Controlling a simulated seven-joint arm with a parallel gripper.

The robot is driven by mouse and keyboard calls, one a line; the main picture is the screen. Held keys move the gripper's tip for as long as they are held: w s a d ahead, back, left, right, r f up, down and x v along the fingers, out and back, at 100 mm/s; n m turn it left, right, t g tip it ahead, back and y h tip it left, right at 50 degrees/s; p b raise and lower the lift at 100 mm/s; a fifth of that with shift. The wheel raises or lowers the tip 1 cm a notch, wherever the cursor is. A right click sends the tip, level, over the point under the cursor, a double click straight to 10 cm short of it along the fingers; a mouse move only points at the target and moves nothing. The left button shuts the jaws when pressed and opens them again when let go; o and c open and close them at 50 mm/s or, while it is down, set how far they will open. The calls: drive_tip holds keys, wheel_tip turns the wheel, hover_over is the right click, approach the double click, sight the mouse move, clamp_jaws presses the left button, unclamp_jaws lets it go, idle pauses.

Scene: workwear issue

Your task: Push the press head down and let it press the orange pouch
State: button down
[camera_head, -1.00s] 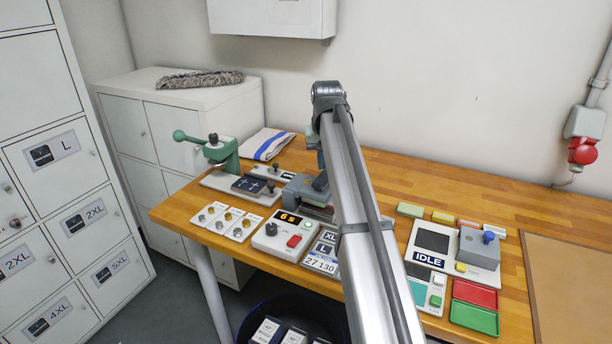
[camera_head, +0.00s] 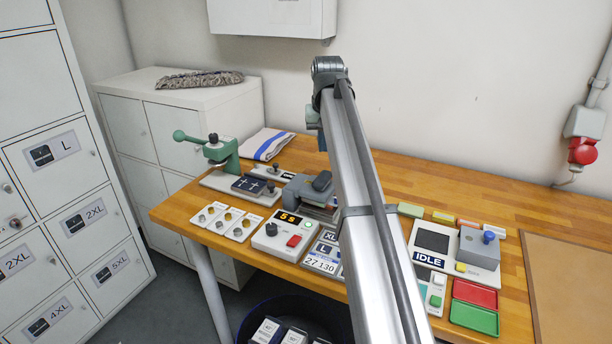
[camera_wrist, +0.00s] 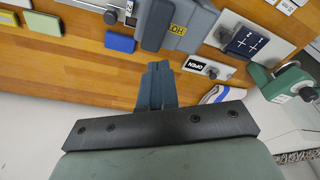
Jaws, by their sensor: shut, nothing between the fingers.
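The grey heat press (camera_head: 308,194) stands on the bench left of my arm, its head low over its base and a dark handle (camera_head: 322,181) on top. In the wrist view the press (camera_wrist: 195,28) is at the top, with a yellow HOT label. I cannot make out the orange pouch; anything between head and base is hidden. My gripper (camera_wrist: 157,70) is shut and empty, apart from the press in the picture. In the head view my arm largely hides it above the press.
A green hand press (camera_head: 222,155) stands at left. The IDLE station (camera_head: 432,241) and red and green trays (camera_head: 475,293) are at right. The bench behind is mostly clear.

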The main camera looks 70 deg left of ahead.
drive_tip(key=shift+r, duration=2.65)
drive_tip(key=shift+w, duration=0.1)
